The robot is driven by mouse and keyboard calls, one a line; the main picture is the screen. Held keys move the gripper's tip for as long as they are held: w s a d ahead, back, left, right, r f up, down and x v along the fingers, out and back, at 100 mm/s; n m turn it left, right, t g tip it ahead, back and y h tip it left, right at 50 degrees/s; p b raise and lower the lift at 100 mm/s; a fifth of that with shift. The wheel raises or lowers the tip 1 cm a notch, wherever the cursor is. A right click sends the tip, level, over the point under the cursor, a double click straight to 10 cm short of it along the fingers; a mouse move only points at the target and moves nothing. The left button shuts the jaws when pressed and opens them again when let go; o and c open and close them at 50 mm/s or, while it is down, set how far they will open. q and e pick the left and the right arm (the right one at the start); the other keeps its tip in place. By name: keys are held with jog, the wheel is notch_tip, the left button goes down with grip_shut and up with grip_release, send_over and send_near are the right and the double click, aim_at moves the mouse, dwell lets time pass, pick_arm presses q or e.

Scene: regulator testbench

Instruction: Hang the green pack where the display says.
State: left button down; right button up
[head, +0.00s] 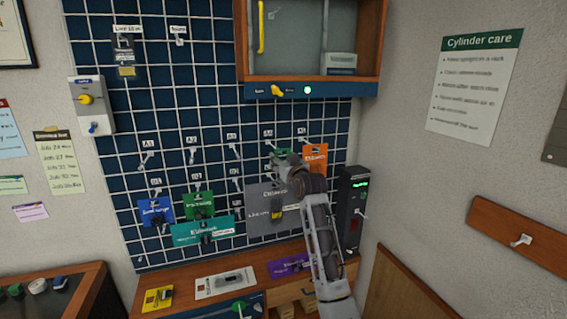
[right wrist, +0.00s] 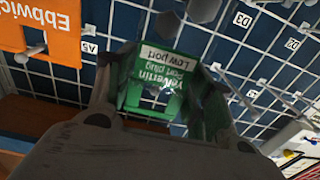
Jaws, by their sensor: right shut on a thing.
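My right gripper (head: 283,166) is raised at the wire grid panel, near the label A4, and is shut on a green pack (head: 283,153). My left gripper is not in view.
An orange pack (head: 315,158) hangs just right of my gripper. Blue (head: 155,210), green (head: 199,206), teal (head: 203,231) and grey (head: 262,208) packs hang lower. Free hooks stick out at upper left. A wooden cabinet (head: 372,40) is above, a wooden bench (head: 150,282) below.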

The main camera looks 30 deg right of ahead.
jog(key=shift+f+x, duration=0.15)
jog(key=shift+x, duration=0.85)
jog(key=shift+f+x, duration=0.15)
jog(key=shift+x, duration=0.85)
jog(key=shift+w+f, duration=0.1)
jog(key=o, duration=1.2)
jog(key=shift+v, duration=6)
